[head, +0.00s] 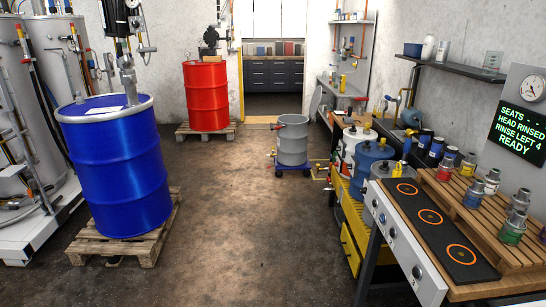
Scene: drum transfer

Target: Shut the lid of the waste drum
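A small grey drum (292,142) stands upright on a dark blue wheeled base (292,171) in the middle distance of the head view. It has red fittings on its left side and a yellow one low on its right. No label shows that it is the waste drum. A grey rounded plate (316,101) shows just above and right of its rim; I cannot tell if it is the drum's raised lid or stands behind it. Neither of my grippers is in view.
A large blue drum (118,170) stands on a pallet (150,247) at left; a red drum (206,98) stands on another behind. A workbench (375,195) with cans and a screen (520,130) lines the right. The middle floor (235,230) is clear.

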